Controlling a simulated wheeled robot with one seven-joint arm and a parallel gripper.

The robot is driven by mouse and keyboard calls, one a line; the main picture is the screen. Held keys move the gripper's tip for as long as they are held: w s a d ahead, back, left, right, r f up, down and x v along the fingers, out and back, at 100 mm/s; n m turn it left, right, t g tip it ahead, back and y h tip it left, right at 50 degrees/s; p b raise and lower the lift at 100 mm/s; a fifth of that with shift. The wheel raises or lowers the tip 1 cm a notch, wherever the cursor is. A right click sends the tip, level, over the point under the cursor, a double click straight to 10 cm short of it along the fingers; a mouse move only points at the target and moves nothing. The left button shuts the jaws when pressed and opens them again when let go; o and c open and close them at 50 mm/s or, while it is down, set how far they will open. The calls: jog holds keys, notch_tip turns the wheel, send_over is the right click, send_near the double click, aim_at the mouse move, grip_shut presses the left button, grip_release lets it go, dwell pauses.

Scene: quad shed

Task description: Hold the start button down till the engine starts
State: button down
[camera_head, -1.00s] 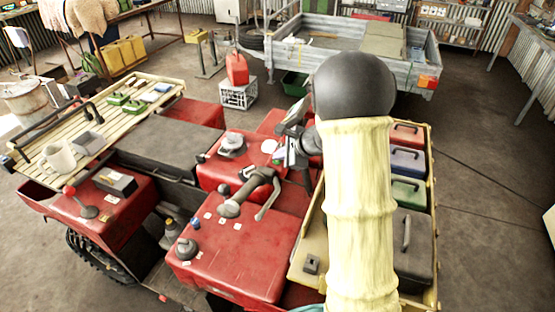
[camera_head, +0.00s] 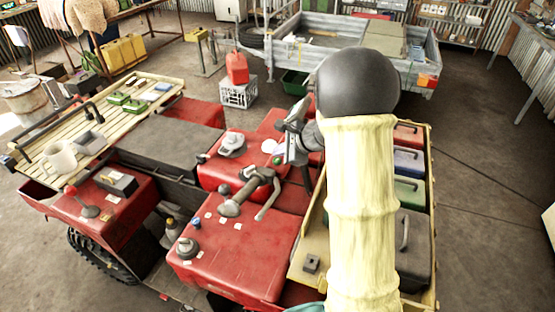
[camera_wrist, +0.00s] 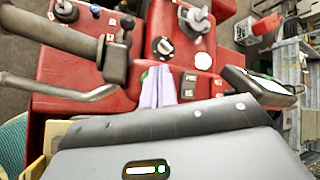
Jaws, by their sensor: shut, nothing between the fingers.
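A green button (camera_wrist: 147,73) sits on the red quad bodywork in the wrist view, just left of my fingertips and partly hidden by them. It also shows as a small green spot in the head view (camera_head: 277,161). My gripper (camera_wrist: 158,70) has two pale lilac fingers shut together with nothing between them. The tips lie beside or over the button's right edge; I cannot tell whether they touch or press it. In the head view my arm hides part of the area right of the button.
A handlebar grip with lever (camera_wrist: 65,35) lies to the left. A grey display (camera_wrist: 262,86) stands to the right. Coloured cases (camera_head: 410,160) stand in the rack beside my arm.

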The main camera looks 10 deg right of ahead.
aim_at(280, 165)
jog(key=shift+r+p, duration=1.75)
jog(key=shift+r, duration=0.85)
jog(key=shift+s+f, duration=0.1)
jog(key=s+f+n+g+h+b, duration=0.2)
jog(key=s+f+n, duration=0.1)
jog(key=s+n, duration=0.6)
jog(key=s+f+n+g+h+b, duration=0.2)
jog(key=s+n, duration=0.8)
jog(key=s, duration=0.6)
jog(key=shift+s+a+f+g+h, duration=0.15)
jog(key=shift+a+f+g+h, duration=0.2)
jog(key=shift+f+h, duration=0.35)
